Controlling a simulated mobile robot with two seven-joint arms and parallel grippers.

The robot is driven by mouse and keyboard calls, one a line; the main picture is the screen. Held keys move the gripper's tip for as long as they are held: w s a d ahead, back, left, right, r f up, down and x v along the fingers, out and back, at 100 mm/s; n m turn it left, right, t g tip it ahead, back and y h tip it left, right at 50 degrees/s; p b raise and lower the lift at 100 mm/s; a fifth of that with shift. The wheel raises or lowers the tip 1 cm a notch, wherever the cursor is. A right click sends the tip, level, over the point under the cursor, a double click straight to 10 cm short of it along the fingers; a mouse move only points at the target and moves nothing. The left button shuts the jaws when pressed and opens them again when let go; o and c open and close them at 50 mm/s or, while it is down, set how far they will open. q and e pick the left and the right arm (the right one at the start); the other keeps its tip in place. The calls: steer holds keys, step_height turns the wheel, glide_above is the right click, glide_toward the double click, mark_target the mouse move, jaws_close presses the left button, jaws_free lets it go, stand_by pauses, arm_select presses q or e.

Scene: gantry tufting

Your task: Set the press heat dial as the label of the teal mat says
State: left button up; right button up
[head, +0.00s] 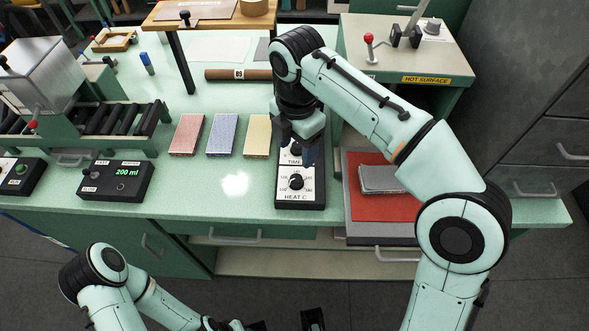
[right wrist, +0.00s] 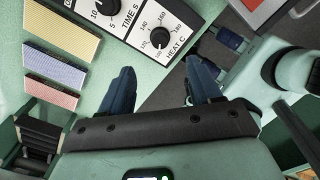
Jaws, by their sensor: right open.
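The heat dial (head: 297,182) is a black knob on a white scale marked HEAT C, at the near end of a dark control box (head: 314,205). It also shows in the right wrist view (right wrist: 160,38). I cannot read its pointer surely. My right gripper (head: 307,157) is above the box, near the dial; in the right wrist view its two dark blue fingers (right wrist: 161,84) are apart, with nothing between them and the dial beyond their tips. My left gripper (head: 285,323) is at the bottom edge, partly cut off. I cannot pick out a teal mat or its label.
The time dial (right wrist: 105,7) adjoins the heat dial. Red (head: 187,135), blue (head: 223,135) and yellow (head: 257,136) pieces lie left of the box. A red sheet (head: 375,208) lies right. The press (head: 405,60) marked HOT SURFACE stands behind. A brown roll (head: 222,75) bears a small label.

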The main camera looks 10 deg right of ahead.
mark_target(296, 178)
step_height(296, 178, down, 10)
steer(key=b, duration=0.2)
steer(key=shift+b, duration=0.3)
steer(key=shift+f, duration=0.5)
steer(key=c, duration=1)
